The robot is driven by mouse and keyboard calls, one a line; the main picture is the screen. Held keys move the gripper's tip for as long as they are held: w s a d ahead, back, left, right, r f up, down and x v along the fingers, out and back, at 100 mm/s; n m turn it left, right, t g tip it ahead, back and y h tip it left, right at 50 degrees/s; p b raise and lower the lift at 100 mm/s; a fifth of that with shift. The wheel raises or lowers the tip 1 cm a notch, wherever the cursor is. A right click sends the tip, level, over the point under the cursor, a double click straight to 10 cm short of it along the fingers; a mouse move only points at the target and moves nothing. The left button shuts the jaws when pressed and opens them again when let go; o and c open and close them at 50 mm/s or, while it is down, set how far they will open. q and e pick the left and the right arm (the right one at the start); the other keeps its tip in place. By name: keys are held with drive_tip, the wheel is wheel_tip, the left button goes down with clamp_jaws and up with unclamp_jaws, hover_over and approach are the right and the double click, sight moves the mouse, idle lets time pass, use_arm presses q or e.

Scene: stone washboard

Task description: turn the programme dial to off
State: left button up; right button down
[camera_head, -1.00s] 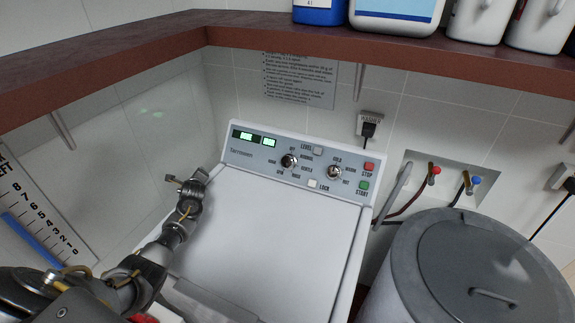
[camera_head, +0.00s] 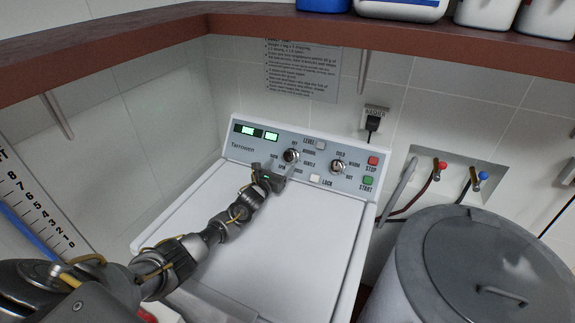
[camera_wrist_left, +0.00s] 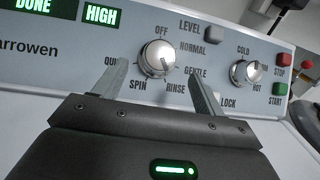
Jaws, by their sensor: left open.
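The programme dial (camera_head: 291,156) is a round silver knob on the washer's control panel. In the left wrist view the dial (camera_wrist_left: 156,57) has OFF printed above it, with NORMAL, GENTLE, RINSE, SPIN and a partly hidden label around it. I cannot tell for sure which label it points to. My left gripper (camera_head: 275,168) is open just in front of and below the dial. In the left wrist view its two fingers stand on either side of the dial, apart from it, with nothing between them. My right gripper is out of view.
A second knob (camera_head: 338,167), the red STOP button (camera_head: 373,160) and the green START button (camera_head: 368,180) are to the right. The level button (camera_wrist_left: 213,34) is close to the dial. The displays read DONE and HIGH. A grey lidded bin (camera_head: 410,285) stands right of the washer.

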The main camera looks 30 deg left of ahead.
sight(288, 158)
use_arm(q)
drive_tip(key=w+b, duration=0.2)
drive_tip(key=w, duration=0.1)
drive_tip(key=w+b, duration=0.1)
drive_tip(key=shift+w+f, duration=0.2)
drive_tip(key=shift+f, duration=0.15)
drive_tip(key=shift+w+r+b, duration=0.2)
drive_tip(key=shift+w+b, duration=0.3)
drive_tip(key=shift+w+r+b, duration=0.15)
drive_tip(key=shift+w+b, duration=0.3)
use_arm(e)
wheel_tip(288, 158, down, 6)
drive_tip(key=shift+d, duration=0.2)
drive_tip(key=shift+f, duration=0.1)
use_arm(q)
drive_tip(key=c, duration=1)
drive_tip(key=shift+n, duration=0.3)
